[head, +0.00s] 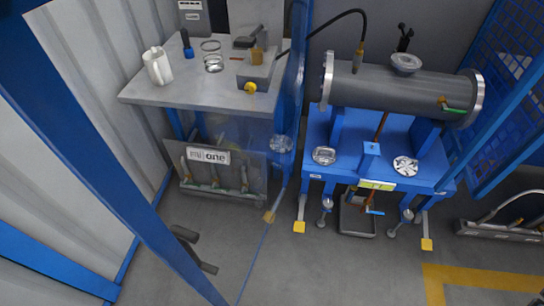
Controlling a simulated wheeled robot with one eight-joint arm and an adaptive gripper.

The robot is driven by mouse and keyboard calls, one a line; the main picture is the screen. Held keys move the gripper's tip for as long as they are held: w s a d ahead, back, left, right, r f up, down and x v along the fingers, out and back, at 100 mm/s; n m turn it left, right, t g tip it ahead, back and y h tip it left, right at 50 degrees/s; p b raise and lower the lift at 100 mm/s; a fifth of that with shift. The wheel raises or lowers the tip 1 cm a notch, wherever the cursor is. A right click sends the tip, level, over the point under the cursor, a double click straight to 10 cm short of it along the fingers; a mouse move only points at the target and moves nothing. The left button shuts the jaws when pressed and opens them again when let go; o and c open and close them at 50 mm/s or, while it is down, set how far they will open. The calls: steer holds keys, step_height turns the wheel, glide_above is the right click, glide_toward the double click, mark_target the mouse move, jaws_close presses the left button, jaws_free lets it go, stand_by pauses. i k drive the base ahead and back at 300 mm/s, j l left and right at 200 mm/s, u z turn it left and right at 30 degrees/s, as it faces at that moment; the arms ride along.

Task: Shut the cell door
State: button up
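A large blue frame bar (105,150) runs slantwise close to the camera on the left, from the top left to the bottom edge. It looks like the edge of the cell door, but I cannot tell for sure. A dark handle-like piece (198,262) shows just right of this bar, partly hidden by it. Another blue bar (55,262) crosses the lower left. A blue mesh panel (510,85) stands at the right edge, slanted and cut off by the picture. I cannot make out my gripper in this view.
A grey bench (135,90) with a white jug (157,66) stands behind. Right of it, a blue stand (445,183) carries a flanged grey shell (395,90). The grey floor (330,270) in front is mostly clear, with a yellow marking (485,280) at lower right.

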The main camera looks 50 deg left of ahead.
mark_target(31, 83)
steer(key=k+j, duration=0.3)
steer(key=k+j+u, duration=0.1)
steer(key=k+j, duration=0.2)
steer(key=k, duration=0.25)
steer(key=k+j+u, duration=0.25)
steer(key=j+u, duration=0.25)
steer(key=k+j+u, duration=0.25)
steer(key=j, duration=0.15)
steer(key=k+j+u, duration=0.1)
steer(key=u, duration=0.35)
steer(key=k+j, duration=0.05)
